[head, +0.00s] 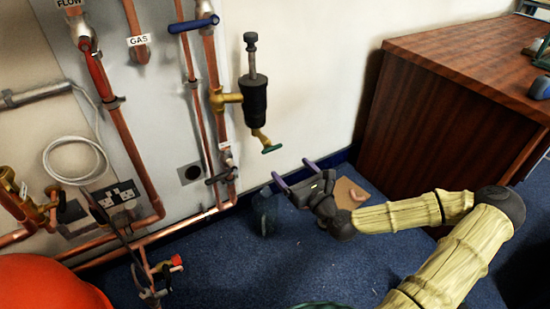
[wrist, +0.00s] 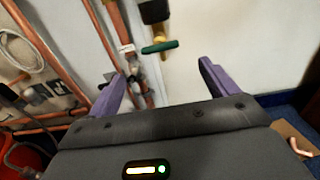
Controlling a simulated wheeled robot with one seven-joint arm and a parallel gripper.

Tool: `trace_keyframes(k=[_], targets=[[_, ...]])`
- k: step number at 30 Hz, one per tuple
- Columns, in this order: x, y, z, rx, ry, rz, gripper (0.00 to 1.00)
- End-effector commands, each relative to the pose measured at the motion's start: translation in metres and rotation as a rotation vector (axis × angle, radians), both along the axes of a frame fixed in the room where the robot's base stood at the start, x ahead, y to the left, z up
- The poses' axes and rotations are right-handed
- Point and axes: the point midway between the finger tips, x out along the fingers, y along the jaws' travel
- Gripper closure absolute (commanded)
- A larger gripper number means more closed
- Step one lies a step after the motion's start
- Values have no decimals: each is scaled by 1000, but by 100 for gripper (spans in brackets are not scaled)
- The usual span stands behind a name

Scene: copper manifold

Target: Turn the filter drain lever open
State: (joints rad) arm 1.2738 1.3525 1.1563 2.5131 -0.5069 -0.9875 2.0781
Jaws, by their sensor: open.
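The filter drain lever (head: 271,149) is a small green handle at the bottom of a brass drain fitting (head: 261,137) under the black filter body (head: 253,101). In the wrist view the green lever (wrist: 160,47) lies nearly level, beyond and between my fingertips. My gripper (head: 293,172) has two purple fingers, spread apart and empty. In the head view it is below and to the right of the lever, apart from it. It also shows in the wrist view (wrist: 162,75).
Copper pipes (head: 213,105) with a blue lever (head: 193,24) and a red lever (head: 98,72) run along the wall to the left. A wooden cabinet (head: 430,120) stands at the right. A bottle (head: 264,212) and a cardboard piece (head: 350,192) are on the blue carpet.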

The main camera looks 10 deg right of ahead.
Motion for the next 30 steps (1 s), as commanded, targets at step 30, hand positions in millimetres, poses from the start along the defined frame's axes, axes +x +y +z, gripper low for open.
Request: trace_keyframes(k=[30], targets=[[96, 32, 1, 1, -1, 0, 28]])
